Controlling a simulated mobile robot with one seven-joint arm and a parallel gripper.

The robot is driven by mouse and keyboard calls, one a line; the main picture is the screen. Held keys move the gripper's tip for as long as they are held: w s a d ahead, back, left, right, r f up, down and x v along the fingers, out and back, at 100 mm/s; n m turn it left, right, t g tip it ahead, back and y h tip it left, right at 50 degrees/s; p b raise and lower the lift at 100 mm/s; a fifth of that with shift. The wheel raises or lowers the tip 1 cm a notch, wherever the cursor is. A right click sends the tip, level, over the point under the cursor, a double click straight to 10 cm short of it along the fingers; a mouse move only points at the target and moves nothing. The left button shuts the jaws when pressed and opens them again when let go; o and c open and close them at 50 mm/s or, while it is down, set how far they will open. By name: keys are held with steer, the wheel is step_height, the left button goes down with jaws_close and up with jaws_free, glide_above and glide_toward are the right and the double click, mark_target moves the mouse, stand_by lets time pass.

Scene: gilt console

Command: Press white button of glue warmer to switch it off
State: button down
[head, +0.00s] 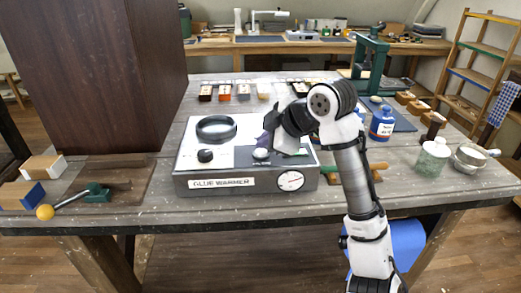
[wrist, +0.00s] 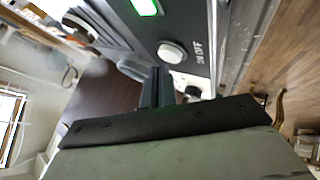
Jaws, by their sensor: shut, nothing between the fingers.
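The glue warmer (head: 221,183) is a grey box on the workbench with a label, a round gauge, a black knob (head: 205,156) and a black ring on top. Its white button (head: 261,153) is on the dark panel at the right of the top. In the wrist view the white button (wrist: 172,52) stands beside the "ON/OFF" lettering, and a green light (wrist: 145,6) glows near it. My gripper (head: 267,143) is shut and empty, close to the button. In the wrist view its fingertips (wrist: 158,76) appear just short of the button; contact cannot be told.
A large dark brown cabinet (head: 95,75) stands left of the warmer. Small coloured blocks (head: 225,92) line up behind it. A blue bottle (head: 382,123), a pale jar (head: 432,160) and a metal pot (head: 470,157) stand to the right.

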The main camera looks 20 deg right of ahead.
mark_target(265, 152)
steer(key=shift+f+b, duration=0.35)
steer(key=shift+f, duration=0.15)
steer(key=shift+r, duration=0.1)
stand_by(0.3)
steer(key=shift+r+p, duration=0.75)
steer(key=shift+r, duration=0.1)
steer(key=shift+r, duration=0.1)
step_height(265, 152, up, 6)
steer(key=p, duration=0.4)
steer(key=shift+p, duration=0.35)
